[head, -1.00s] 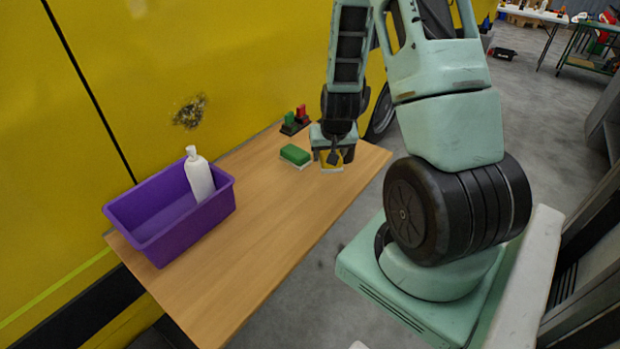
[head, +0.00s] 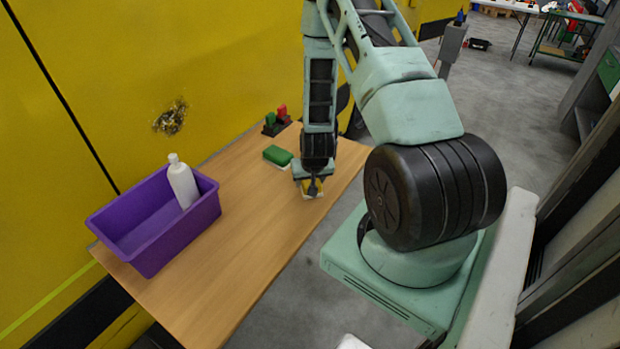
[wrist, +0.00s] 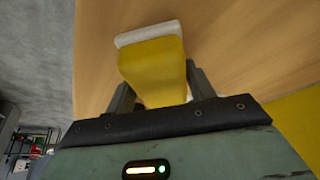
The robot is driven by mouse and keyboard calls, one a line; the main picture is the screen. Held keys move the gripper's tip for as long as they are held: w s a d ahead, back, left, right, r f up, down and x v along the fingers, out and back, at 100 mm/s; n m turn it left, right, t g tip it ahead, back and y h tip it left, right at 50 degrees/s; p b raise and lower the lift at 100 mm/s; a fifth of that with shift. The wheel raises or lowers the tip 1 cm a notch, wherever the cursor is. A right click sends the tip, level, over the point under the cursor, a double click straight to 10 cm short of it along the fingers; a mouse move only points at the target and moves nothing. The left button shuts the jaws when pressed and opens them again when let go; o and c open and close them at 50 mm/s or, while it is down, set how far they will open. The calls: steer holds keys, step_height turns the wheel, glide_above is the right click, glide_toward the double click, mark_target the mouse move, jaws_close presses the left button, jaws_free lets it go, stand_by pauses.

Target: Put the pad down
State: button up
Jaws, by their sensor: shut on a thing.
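The pad is yellow with a white layer on one face. My gripper (head: 312,186) is shut on the yellow pad (head: 309,190), low at the table's front edge. In the wrist view the pad (wrist: 152,70) sits between the two fingers, its white layer (wrist: 149,33) on the far side towards the wood. I cannot tell whether the pad touches the table. The wooden table (head: 225,250) lies under it. A green pad (head: 277,155) rests on the table to the left of and behind my gripper.
A purple bin (head: 150,240) with a white bottle (head: 182,182) in it stands at the table's left end. A dark holder with green and red items (head: 276,122) stands at the back. A yellow wall with a scorched patch (head: 170,118) borders the table. The table's middle is clear.

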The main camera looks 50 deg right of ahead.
steer(key=shift+f, duration=0.2)
steer(key=o, duration=1.1)
steer(key=shift+r, duration=0.1)
